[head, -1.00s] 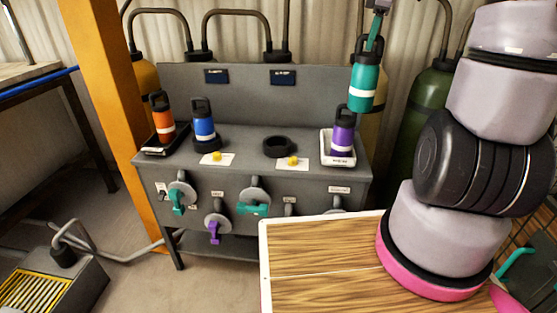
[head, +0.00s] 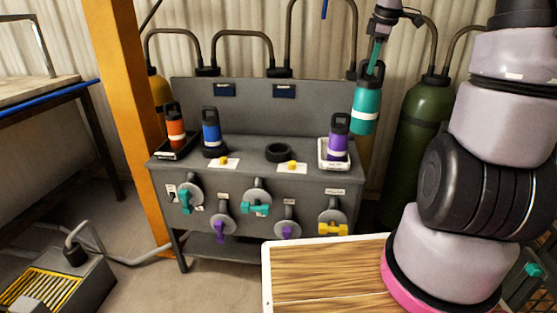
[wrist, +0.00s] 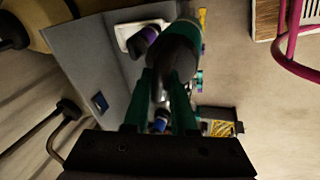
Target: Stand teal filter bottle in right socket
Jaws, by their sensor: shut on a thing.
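The teal filter bottle (head: 365,108), with a black cap and white band, hangs roughly upright from my gripper (head: 375,66). It is in the air at the right end of the grey bench (head: 235,160). In the wrist view the bottle (wrist: 181,45) is between the two green fingers (wrist: 168,98), which are shut at its cap loop. The right socket (head: 278,152) is an empty black ring on the bench top, left of and lower than the bottle in the head view. The blue bottle (head: 212,130) stands in the left socket (head: 215,152).
An orange bottle (head: 176,128) stands in a black tray (head: 172,151) at left. A purple bottle (head: 338,138) stands in a white tray (head: 322,158), between the right socket and the held bottle. Yellow knobs sit before the sockets. A wooden-topped surface (head: 320,270) is in front.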

